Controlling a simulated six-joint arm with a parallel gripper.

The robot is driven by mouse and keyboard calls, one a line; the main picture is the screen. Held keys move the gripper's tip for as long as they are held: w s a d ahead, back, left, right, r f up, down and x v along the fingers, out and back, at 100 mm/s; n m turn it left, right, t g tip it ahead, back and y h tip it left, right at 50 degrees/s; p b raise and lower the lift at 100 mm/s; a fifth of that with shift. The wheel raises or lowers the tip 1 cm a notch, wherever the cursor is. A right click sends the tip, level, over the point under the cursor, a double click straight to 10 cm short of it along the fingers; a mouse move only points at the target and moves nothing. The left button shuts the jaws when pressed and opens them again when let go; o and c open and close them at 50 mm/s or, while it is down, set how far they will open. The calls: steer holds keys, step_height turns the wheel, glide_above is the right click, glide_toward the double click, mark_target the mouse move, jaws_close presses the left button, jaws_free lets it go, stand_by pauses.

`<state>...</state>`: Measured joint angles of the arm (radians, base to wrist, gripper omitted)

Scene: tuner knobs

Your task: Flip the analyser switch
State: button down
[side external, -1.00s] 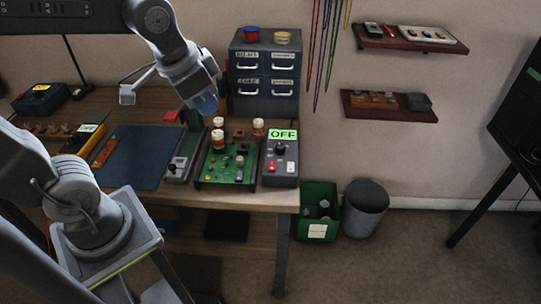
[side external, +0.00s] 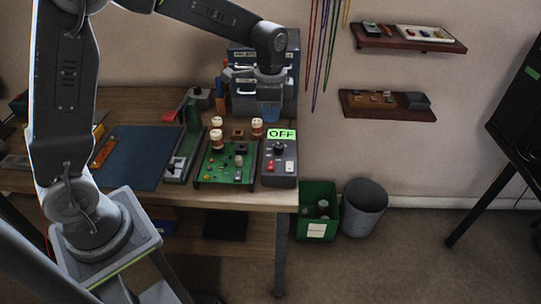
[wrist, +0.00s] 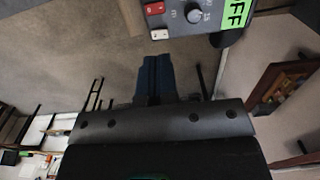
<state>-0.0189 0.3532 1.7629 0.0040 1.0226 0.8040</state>
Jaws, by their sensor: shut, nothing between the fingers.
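The analyser (side external: 280,180) is a dark grey box at the right end of the bench. Its lit green display (side external: 282,134) reads OFF. Below the display are a black knob (side external: 280,149), a red switch (side external: 271,167) and a white switch (side external: 289,167). In the wrist view the red switch (wrist: 155,8), white switch (wrist: 160,34), knob (wrist: 194,15) and part of the display (wrist: 236,14) show at the top edge. My gripper (side external: 270,114) has blue fingers, shut and empty. It appears above the display end of the analyser, apart from it. The fingers (wrist: 155,62) point toward the analyser's side in the wrist view.
A green circuit board (side external: 227,166) with tall parts stands left of the analyser. A drawer cabinet (side external: 290,75) stands behind, partly hidden by my arm. A blue mat (side external: 140,158) lies further left. A green bin (side external: 318,212) stands on the floor to the right.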

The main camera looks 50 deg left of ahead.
glide_toward(271, 163)
step_height(271, 163, down, 5)
steer(key=shift+f, duration=0.1)
steer(key=shift+s+d+r, duration=0.35)
steer(key=shift+s+d, duration=0.15)
steer(key=shift+s, duration=0.1)
stand_by(0.4)
step_height(271, 163, up, 14)
steer(key=s+d, duration=0.1)
steer(key=shift+s+d, duration=0.15)
steer(key=shift+d, duration=0.05)
stand_by(0.4)
